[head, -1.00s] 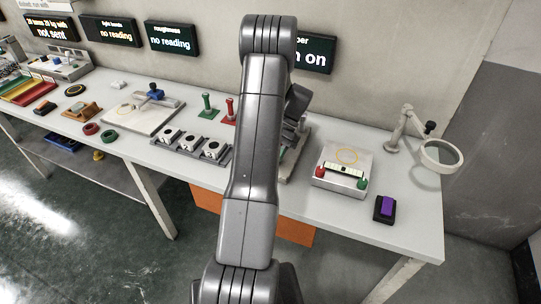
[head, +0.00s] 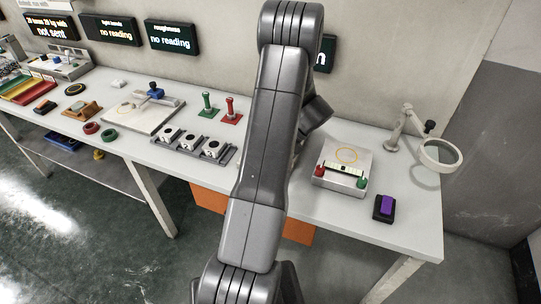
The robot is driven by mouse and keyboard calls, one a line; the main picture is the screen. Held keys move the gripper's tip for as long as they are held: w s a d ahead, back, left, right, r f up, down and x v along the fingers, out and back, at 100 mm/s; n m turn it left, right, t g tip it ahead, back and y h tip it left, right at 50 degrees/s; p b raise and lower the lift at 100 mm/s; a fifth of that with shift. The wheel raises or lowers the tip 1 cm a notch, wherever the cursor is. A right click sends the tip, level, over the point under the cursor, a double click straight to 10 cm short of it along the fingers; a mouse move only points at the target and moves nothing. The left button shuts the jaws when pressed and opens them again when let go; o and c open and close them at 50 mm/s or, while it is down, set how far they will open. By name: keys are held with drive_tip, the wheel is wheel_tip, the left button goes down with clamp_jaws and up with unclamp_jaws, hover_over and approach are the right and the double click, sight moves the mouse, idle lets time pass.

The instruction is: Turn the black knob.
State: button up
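A small black knob-like part (head: 430,127) sits at the joint of the magnifier stand (head: 398,137) at the right of the bench. I cannot tell whether it is the task's black knob. Another knob could be hidden behind my arm, which covers the middle of the bench. A dark link of my wrist (head: 316,114) shows just right of the arm. My gripper itself is hidden behind the arm, so its fingers and anything in them do not show.
A metal box with red and green knobs (head: 342,174) stands right of my arm, with a purple button (head: 384,207) near the front edge. Green (head: 207,104) and red (head: 230,108) handled stands and a tray of several square pieces (head: 192,145) lie left of the arm.

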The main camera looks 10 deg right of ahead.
idle(0.4)
drive_tip(key=o, duration=1)
drive_tip(key=shift+c, duration=0.2)
drive_tip(key=shift+r, duration=0.1)
drive_tip(key=b+v, duration=0.1)
drive_tip(key=v, duration=1.2)
drive_tip(key=shift+d+r, duration=0.2)
drive_tip(key=shift+d, duration=0.1)
drive_tip(key=shift+s+a, duration=0.1)
drive_tip(key=p+x, duration=0.1)
drive_tip(key=x, duration=1.2)
drive_tip(key=shift+a+f, duration=0.25)
drive_tip(key=shift+f, duration=0.05)
